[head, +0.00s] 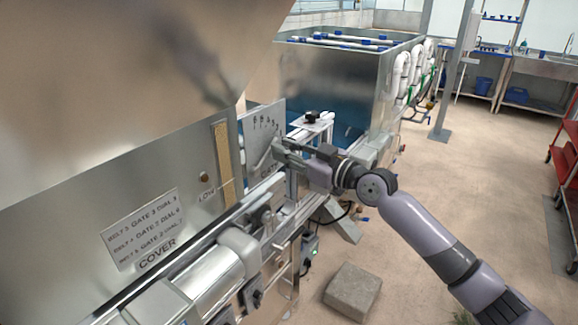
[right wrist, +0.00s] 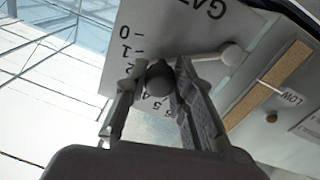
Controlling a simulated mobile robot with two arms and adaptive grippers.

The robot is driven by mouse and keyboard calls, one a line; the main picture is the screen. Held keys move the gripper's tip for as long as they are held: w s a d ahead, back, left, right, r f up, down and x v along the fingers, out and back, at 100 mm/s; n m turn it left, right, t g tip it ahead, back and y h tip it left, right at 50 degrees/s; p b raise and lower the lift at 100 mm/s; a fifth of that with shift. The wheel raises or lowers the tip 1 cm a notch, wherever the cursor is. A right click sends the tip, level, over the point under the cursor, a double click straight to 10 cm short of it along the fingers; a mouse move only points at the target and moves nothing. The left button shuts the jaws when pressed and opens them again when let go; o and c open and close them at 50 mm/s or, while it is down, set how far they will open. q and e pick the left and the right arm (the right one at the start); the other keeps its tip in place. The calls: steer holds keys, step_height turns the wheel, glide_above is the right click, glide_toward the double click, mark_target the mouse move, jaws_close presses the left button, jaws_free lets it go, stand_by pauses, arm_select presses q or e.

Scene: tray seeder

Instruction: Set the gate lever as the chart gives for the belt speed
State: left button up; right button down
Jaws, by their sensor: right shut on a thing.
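The gate plate (head: 264,122) is a pale panel with a number scale, beside the hopper in the head view. In the right wrist view the gate plate (right wrist: 185,22) shows 0, 1, 2 and 4, 5, 6. The gate lever (right wrist: 205,57) runs from a round pivot to a dark knob. My right gripper (right wrist: 158,76) is shut on this knob, which lies between 2 and 4 and hides the mark there. In the head view my right gripper (head: 280,151) is at the plate. The chart (head: 145,228) lists belt, gate and dial values in small print. My left gripper is not in view.
A level strip marked LOW (head: 222,160) is on the metal hopper wall. A rail and roller run below it. A control box with a green light (head: 312,250) hangs underneath. A grey block (head: 352,291) lies on the floor, and a red cart (head: 566,150) stands far right.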

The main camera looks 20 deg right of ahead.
steer(key=shift+a+r, duration=0.1)
steer(key=shift+r, duration=0.1)
steer(key=c, duration=1.3)
jaws_free()
steer(key=shift+c, duration=0.2)
steer(key=v, duration=1.2)
steer(key=shift+f, duration=0.1)
